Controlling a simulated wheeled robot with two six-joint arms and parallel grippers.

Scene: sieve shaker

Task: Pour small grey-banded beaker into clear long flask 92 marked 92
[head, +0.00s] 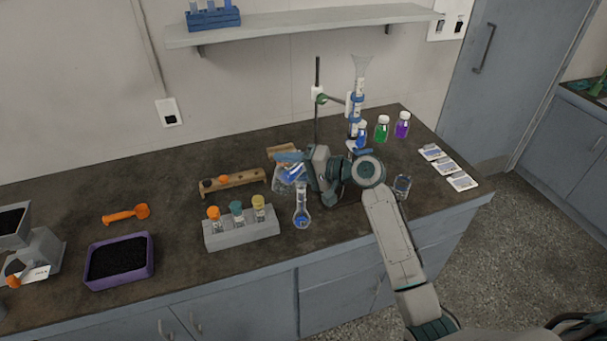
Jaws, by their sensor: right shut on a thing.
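The clear long flask (302,211) stands upright near the front of the bench, with blue at its body; its number is too small to read. My right gripper (290,165) is shut on a clear glass beaker (282,182), held tilted just behind and left of the flask's neck. The gripper partly covers this beaker, and its band colour is hard to make out. Whether its lip touches the flask, or anything flows, cannot be told. Another small glass beaker (401,186) stands to the right of my forearm. My left gripper is not in view.
A grey rack (242,236) with several capped vials stands left of the flask. A wooden rack (232,182) is behind it. A stand with a burette (355,95), bottles (382,130) and white cards (447,166) are right. A purple tray (120,276) is left.

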